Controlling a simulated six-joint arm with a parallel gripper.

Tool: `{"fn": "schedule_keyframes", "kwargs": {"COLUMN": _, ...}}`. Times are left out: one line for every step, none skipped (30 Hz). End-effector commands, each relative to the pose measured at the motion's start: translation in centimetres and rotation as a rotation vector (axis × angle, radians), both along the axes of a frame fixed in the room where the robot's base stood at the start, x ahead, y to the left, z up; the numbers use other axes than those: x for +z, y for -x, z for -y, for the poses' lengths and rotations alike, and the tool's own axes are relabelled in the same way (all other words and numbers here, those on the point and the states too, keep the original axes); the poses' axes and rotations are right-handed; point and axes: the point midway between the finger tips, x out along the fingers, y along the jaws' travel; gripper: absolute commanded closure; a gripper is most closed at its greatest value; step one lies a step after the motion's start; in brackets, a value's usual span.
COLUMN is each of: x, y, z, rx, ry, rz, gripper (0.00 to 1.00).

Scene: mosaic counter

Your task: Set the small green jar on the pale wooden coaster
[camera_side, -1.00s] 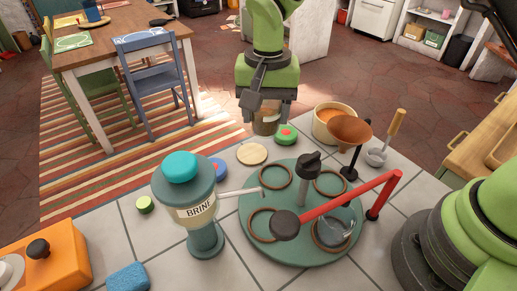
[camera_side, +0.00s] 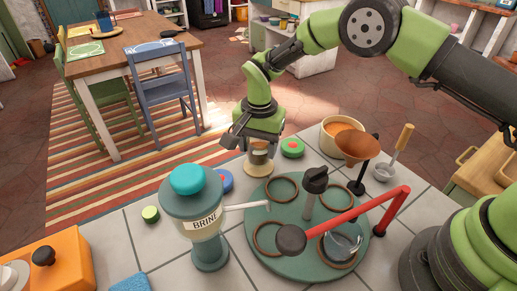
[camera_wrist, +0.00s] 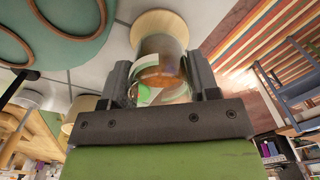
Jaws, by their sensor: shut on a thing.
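The jar (camera_side: 261,157) is between the fingers of my gripper (camera_side: 260,146), which is shut on it. In the wrist view the jar (camera_wrist: 162,68) looks glassy, with brownish contents and a green and white patch, between both fingers of my gripper (camera_wrist: 160,82). The pale round wooden coaster (camera_side: 257,170) is right below the jar in the side view and partly covered by it. The coaster (camera_wrist: 151,22) also shows beyond the jar's end in the wrist view. I cannot tell whether the jar touches the coaster.
A green lid with a red centre (camera_side: 292,147) and a tan bowl (camera_side: 333,136) are to the right. A blue lid (camera_side: 223,181) and BRINE dispenser (camera_side: 207,225) are left.

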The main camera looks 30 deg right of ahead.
Motion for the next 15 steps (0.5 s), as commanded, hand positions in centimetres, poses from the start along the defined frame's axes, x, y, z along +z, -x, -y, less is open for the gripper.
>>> {"fn": "schedule_keyframes", "kwargs": {"x": -0.7, "y": 0.0, "z": 0.0, "rx": 0.001, "ry": 0.001, "rz": -0.001, "gripper": 0.72}}
{"fn": "schedule_keyframes", "kwargs": {"x": -1.0, "y": 0.0, "z": 0.0, "rx": 0.001, "ry": 0.001, "rz": -0.002, "gripper": 0.72}}
{"fn": "schedule_keyframes", "kwargs": {"x": -1.3, "y": 0.0, "z": 0.0, "rx": 0.001, "ry": 0.001, "rz": -0.001, "gripper": 0.72}}
{"fn": "schedule_keyframes", "kwargs": {"x": -1.4, "y": 0.0, "z": 0.0, "rx": 0.001, "ry": 0.0, "rz": 0.001, "gripper": 0.72}}
{"fn": "schedule_keyframes", "kwargs": {"x": -1.4, "y": 0.0, "z": 0.0, "rx": 0.001, "ry": 0.0, "rz": 0.001, "gripper": 0.72}}
{"fn": "schedule_keyframes", "kwargs": {"x": -1.4, "y": 0.0, "z": 0.0, "rx": 0.001, "ry": 0.0, "rz": 0.002, "gripper": 0.72}}
{"fn": "schedule_keyframes", "kwargs": {"x": -1.4, "y": 0.0, "z": 0.0, "rx": 0.001, "ry": 0.0, "rz": 0.002, "gripper": 0.72}}
{"fn": "schedule_keyframes", "kwargs": {"x": -1.3, "y": 0.0, "z": 0.0, "rx": 0.001, "ry": 0.0, "rz": 0.002, "gripper": 0.72}}
{"fn": "schedule_keyframes", "kwargs": {"x": -1.3, "y": 0.0, "z": 0.0, "rx": 0.001, "ry": 0.0, "rz": 0.002, "gripper": 0.72}}
{"fn": "schedule_keyframes", "kwargs": {"x": -1.3, "y": 0.0, "z": 0.0, "rx": 0.001, "ry": 0.0, "rz": 0.002, "gripper": 0.72}}
{"fn": "schedule_keyframes", "kwargs": {"x": -1.3, "y": 0.0, "z": 0.0, "rx": 0.001, "ry": 0.0, "rz": 0.002, "gripper": 0.72}}
{"fn": "schedule_keyframes", "kwargs": {"x": -1.4, "y": 0.0, "z": 0.0, "rx": 0.001, "ry": 0.0, "rz": 0.002, "gripper": 0.72}}
{"fn": "schedule_keyframes", "kwargs": {"x": -1.5, "y": 0.0, "z": 0.0, "rx": 0.001, "ry": 0.0, "rz": 0.001, "gripper": 0.72}}
{"fn": "schedule_keyframes", "kwargs": {"x": -1.6, "y": 0.0, "z": 0.0, "rx": 0.001, "ry": 0.0, "rz": 0.001, "gripper": 0.72}}
{"fn": "schedule_keyframes", "kwargs": {"x": -1.7, "y": 0.0, "z": 0.0, "rx": 0.001, "ry": 0.0, "rz": 0.001, "gripper": 0.72}}
